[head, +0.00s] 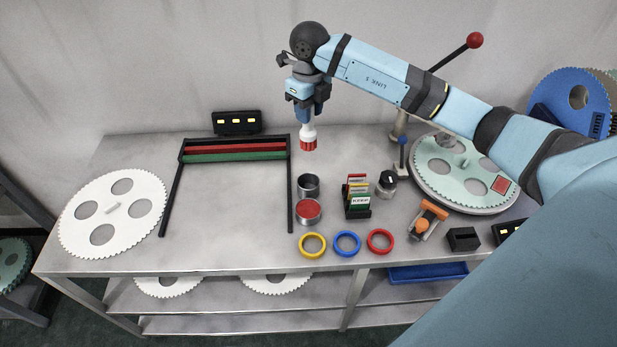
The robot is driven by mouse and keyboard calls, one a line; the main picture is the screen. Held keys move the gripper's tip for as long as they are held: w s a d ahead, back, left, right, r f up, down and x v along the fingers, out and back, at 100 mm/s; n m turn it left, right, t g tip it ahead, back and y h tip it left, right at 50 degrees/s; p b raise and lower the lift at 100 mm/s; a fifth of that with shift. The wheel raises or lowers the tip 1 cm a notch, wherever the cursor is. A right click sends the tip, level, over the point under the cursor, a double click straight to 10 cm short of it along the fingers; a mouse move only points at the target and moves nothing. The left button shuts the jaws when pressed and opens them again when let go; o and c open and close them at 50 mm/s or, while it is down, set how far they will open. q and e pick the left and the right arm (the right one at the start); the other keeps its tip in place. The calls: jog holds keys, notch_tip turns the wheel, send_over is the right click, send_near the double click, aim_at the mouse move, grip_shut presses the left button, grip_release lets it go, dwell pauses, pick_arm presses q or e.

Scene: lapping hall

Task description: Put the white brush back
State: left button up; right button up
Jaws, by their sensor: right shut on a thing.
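The white brush (308,134) has a white handle on top and red bristles pointing down. My right gripper (307,122) is shut on its handle from above. The brush hangs upright over the back part of the metal table, behind the two round cups. I cannot tell exactly how high its bristles are above the surface. A dark grey cup (309,183) and a cup with a red top or filling (308,211) stand in front of it. My left gripper is not in view.
A black frame with red and green bars (236,147) stands left of the brush. A card holder (357,196), a dark knob (387,182) and yellow, blue and red rings (380,241) lie to the front right. A large white toothed disc (112,212) is at the left.

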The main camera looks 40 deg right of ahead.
notch_tip(320, 180, down, 18)
jog(key=p, duration=0.2)
jog(key=shift+f, duration=0.25)
jog(key=shift+f, duration=0.1)
jog(key=o, duration=0.9)
